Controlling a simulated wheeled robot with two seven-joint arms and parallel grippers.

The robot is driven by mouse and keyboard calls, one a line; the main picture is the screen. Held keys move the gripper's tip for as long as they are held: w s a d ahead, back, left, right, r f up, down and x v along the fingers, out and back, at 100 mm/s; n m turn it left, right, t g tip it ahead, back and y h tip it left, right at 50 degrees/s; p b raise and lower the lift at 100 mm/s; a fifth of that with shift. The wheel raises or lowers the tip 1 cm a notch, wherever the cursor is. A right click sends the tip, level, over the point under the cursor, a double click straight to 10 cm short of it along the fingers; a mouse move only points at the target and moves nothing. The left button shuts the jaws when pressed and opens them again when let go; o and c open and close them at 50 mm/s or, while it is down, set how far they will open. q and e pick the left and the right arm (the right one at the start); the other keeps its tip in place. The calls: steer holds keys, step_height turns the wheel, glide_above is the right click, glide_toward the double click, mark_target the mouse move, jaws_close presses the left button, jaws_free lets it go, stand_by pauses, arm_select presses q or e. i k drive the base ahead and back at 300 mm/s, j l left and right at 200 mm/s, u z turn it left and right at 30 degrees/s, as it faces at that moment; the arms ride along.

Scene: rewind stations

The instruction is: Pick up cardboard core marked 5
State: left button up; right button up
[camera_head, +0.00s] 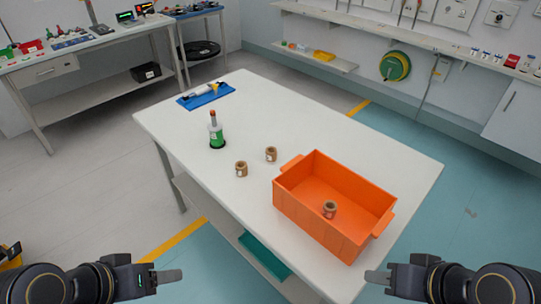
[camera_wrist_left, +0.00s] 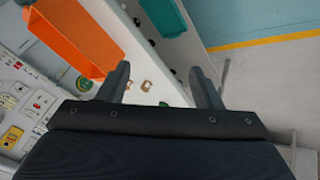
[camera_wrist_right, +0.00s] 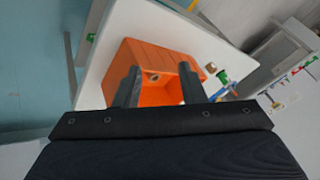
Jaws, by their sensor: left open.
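Three short brown cardboard cores are in view; any number on them is too small to read. In the head view one core (camera_head: 241,169) and a second core (camera_head: 271,154) stand on the white table (camera_head: 300,112), left of the orange bin (camera_head: 350,238). A third core (camera_head: 329,210) is inside the bin and also shows in the right wrist view (camera_wrist_right: 153,76). My left gripper (camera_head: 180,275) is open and empty, off the table's near left side. My right gripper (camera_head: 373,277) is off the table's near right side; its fingers are apart and empty in the right wrist view (camera_wrist_right: 160,67).
A green spool on a post (camera_head: 216,136) stands left of the cores. A blue tray with small items (camera_head: 206,96) lies at the table's far left corner. A teal item (camera_head: 264,256) lies on the lower shelf. The table's middle and far right are clear.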

mark_target(272, 152)
steer(key=i+j+z, duration=0.1)
steer(key=j, duration=0.2)
steer(key=i+j, duration=0.25)
steer(key=i+j+z, duration=0.15)
steer(key=j, duration=0.25)
steer(key=i+j, duration=0.15)
steer(key=j, duration=0.2)
steer(key=i+j+z, duration=0.15)
steer(key=j, duration=0.2)
steer(key=i+j, duration=0.1)
steer(key=j, duration=0.25)
steer(key=i, duration=0.5)
steer(key=z, duration=0.05)
